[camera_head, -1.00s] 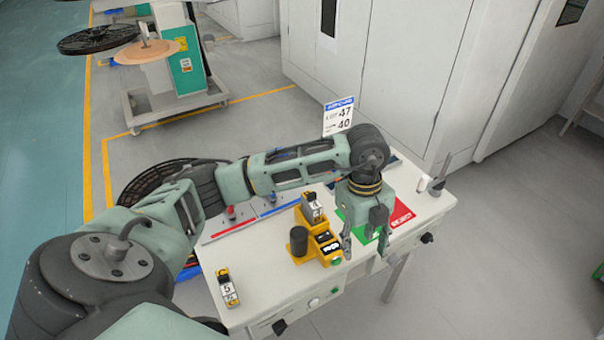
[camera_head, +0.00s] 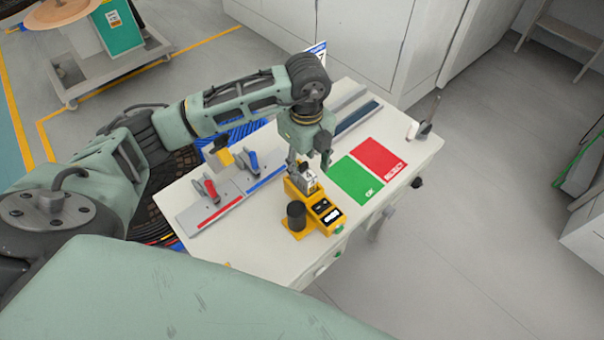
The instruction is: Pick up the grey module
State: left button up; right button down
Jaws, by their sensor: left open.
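The grey module (camera_head: 309,181), with a white label that seems to read 4, sits upright in the yellow station (camera_head: 325,210) on the white table. My left gripper (camera_head: 309,170) points down right at the module. Its fingers are apart, one on the left of the module's top and one on the right. I cannot tell whether either finger touches it. The gripper partly hides the module's upper part. My right gripper is not in view.
A black cylinder (camera_head: 296,215) stands on the station's left side. Red (camera_head: 381,158) and green (camera_head: 357,180) mats lie to the right. A rail with red and blue strips (camera_head: 229,195) lies to the left, with clamps. The table's front right is clear.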

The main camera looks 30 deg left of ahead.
aim_at(303, 170)
pick_arm(q)
jog(key=f, duration=0.1)
jog(key=f+p, duration=0.1)
jog(key=f, duration=0.1)
jog(key=shift+s+a+f+p, duration=0.25)
jog(key=shift+s+f+p, duration=0.05)
jog(key=shift+f+p, duration=0.1)
jog(key=shift+f, duration=0.55)
jog(key=shift+d, duration=0.1)
jog(key=c, duration=0.5)
jog(key=shift+w, duration=0.1)
grip_shut()
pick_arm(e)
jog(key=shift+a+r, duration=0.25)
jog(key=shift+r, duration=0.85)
